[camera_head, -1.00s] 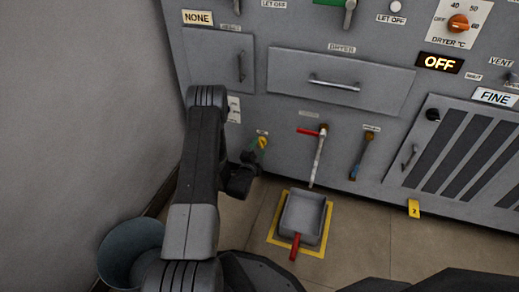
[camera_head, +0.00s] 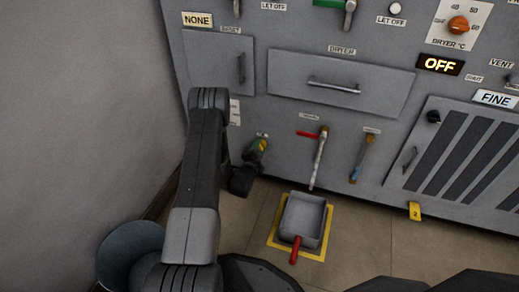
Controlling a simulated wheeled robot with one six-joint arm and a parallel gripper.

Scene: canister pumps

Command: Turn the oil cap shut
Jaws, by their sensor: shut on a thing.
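The gripper covers the cap's lower left side, so only part of the cap shows. My arm comes up from the bottom left, and its wrist sits just below and left of the cap.
Right of the cap are a red-handled lever (camera_head: 318,157) and a blue and brown lever (camera_head: 362,158). A grey scoop with a red handle (camera_head: 303,222) lies in a yellow floor square below. A grey bin (camera_head: 128,252) stands left. A drawer (camera_head: 340,83) is above.

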